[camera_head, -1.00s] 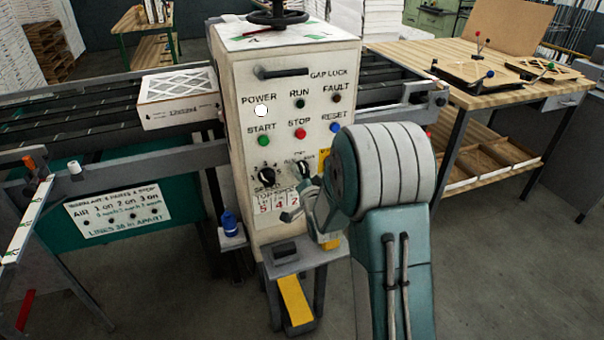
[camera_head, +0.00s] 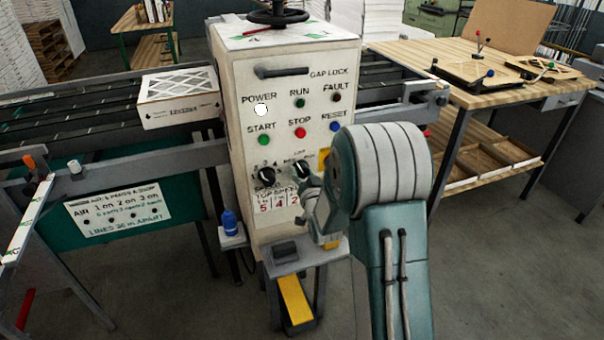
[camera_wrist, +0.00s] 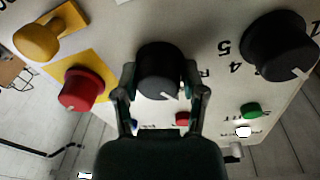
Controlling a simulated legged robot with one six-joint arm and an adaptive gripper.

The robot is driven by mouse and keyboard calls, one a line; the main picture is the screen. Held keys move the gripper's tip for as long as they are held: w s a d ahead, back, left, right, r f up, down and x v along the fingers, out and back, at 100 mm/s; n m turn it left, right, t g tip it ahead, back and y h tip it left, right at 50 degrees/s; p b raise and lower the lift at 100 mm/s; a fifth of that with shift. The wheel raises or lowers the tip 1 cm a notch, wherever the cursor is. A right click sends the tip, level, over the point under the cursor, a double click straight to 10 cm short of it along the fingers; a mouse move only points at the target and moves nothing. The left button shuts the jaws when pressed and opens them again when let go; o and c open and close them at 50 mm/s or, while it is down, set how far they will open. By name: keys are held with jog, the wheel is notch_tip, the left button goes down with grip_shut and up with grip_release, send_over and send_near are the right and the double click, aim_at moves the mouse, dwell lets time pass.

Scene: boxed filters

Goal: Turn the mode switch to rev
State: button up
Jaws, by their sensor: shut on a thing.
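The mode switch is a black round knob (camera_head: 301,169) on the front of the cream control cabinet, right of the SPEED knob (camera_head: 267,175). In the wrist view the mode knob (camera_wrist: 159,58) sits between my gripper's two fingers (camera_wrist: 160,76), one on each side. My gripper (camera_head: 306,198) is shut on this knob. A white pointer mark on the knob points down and slightly right in the wrist view, where the panel looks upside down. The labels around the mode knob are partly hidden and too small to read surely.
In the wrist view a red knob (camera_wrist: 80,88) on a yellow plate and a yellow knob (camera_wrist: 40,40) lie left of my fingers. The SPEED knob (camera_wrist: 277,46) is at right. START (camera_head: 264,140), STOP (camera_head: 300,132) and RESET (camera_head: 335,126) buttons are above in the head view.

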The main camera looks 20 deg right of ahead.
jog(key=shift+w+r+n, duration=0.1)
jog(key=shift+w+n, duration=0.05)
jog(key=shift+n, duration=1.55)
jog(key=o, duration=1.1)
jog(key=shift+w, duration=0.1)
jog(key=shift+o, duration=0.2)
jog(key=s+f, duration=0.1)
jog(key=s, duration=1.1)
jog(key=shift+a, duration=0.3)
